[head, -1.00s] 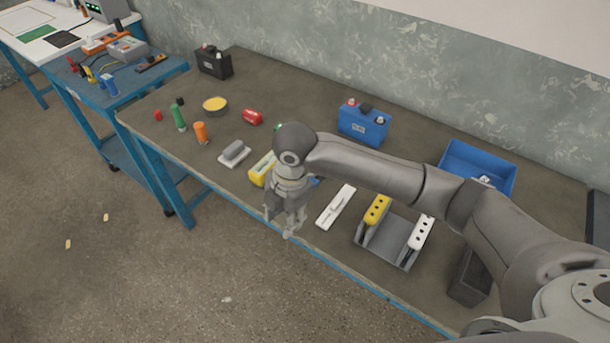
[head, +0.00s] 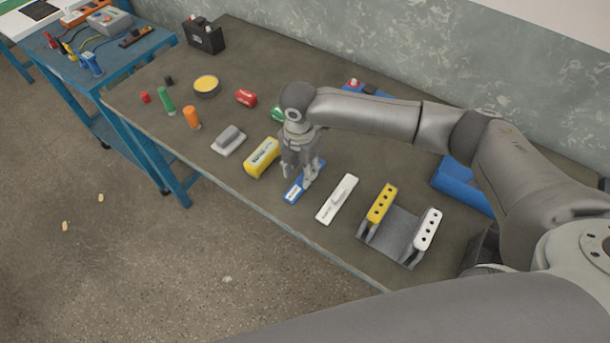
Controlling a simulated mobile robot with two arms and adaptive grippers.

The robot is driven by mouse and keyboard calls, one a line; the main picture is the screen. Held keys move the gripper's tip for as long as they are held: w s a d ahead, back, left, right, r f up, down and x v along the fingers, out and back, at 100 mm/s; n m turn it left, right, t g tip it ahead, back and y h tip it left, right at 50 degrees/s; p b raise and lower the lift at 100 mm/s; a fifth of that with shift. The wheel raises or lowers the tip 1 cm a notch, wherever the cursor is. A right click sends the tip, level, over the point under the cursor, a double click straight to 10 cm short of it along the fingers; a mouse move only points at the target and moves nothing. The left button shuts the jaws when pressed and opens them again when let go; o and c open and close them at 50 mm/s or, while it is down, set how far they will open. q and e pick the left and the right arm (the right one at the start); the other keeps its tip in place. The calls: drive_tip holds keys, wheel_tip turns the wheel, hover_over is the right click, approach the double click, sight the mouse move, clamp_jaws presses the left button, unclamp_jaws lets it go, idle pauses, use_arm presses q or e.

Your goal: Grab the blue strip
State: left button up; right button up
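The blue strip (head: 292,194) lies on the workbench between a yellow block and a white strip. It is blue with a pale label near its front end, and its middle is partly hidden by my gripper. My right gripper (head: 298,180) points down right over the strip. Its fingers are spread, one on each side of the strip, and look open; I cannot tell whether they touch it. My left gripper is not in view.
The yellow block (head: 262,157) is close on the left and the white strip (head: 337,199) close on the right. A grey holder (head: 399,233) with yellow and white perforated bars stands further right. A blue bin (head: 462,187) is behind it. The bench's front edge is near.

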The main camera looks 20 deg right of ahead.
sight(301, 180)
drive_tip(key=shift+s+f, duration=0.2)
drive_tip(key=shift+f, duration=1.3)
drive_tip(key=shift+w+f, duration=0.1)
drive_tip(key=shift+f, duration=0.05)
drive_tip(key=shift+c, duration=1.3)
drive_tip(key=c, duration=0.5)
clamp_jaws()
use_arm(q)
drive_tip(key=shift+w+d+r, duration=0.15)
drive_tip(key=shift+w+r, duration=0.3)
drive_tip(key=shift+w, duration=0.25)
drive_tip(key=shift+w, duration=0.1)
